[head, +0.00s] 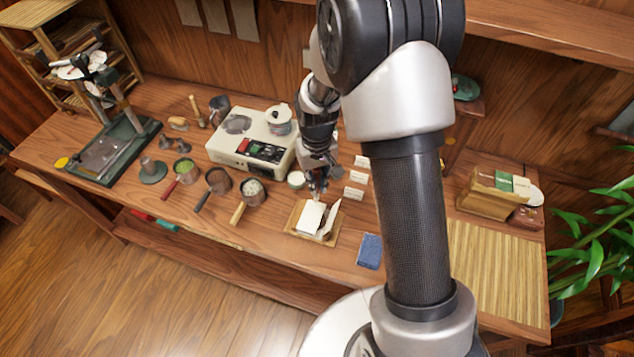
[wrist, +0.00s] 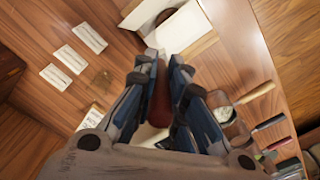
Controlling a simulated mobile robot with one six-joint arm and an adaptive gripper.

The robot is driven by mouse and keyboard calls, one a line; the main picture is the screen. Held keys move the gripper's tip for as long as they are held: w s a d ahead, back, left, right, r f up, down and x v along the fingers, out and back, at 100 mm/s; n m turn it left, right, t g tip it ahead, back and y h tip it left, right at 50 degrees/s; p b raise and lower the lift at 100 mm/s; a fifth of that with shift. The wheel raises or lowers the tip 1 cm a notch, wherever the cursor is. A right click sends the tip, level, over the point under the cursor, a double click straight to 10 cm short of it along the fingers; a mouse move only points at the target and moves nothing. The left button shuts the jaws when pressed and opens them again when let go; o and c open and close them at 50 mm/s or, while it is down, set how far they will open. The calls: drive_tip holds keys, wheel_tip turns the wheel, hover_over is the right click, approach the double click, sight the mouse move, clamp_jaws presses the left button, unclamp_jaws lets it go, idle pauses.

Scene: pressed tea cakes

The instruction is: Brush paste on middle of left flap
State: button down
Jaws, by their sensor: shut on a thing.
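A white paper wrapper (head: 311,217) lies on a small wooden tray (head: 301,236). In the head view a raised paper flap (head: 331,218) stands at its right side. In the wrist view the wrapper (wrist: 190,28) is at the top, with a dark rounded shape over it that I cannot identify clearly. My gripper (head: 317,191) is just above the wrapper's far edge. In the wrist view my gripper (wrist: 160,85) is shut on a reddish-brown handle (wrist: 160,102), apparently the brush. The bristle tip is not clear, so I cannot tell whether it touches paper.
A small round pot (head: 296,180) stands behind the tray. Several handled pans, one with pale contents (head: 253,191), stand to the left. White cards (head: 353,194) lie behind right. A blue block (head: 370,251) is at front right. A cream appliance (head: 250,143) stands behind.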

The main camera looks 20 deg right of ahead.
drive_tip(key=r, duration=0.1)
drive_tip(key=r+p, duration=0.1)
drive_tip(key=shift+w+r+p, duration=0.25)
drive_tip(key=shift+r+p, duration=0.05)
drive_tip(key=shift+s+r+p, duration=0.1)
drive_tip(key=shift+r+p, duration=0.65)
drive_tip(key=shift+r, duration=0.35)
drive_tip(key=shift+d, duration=0.1)
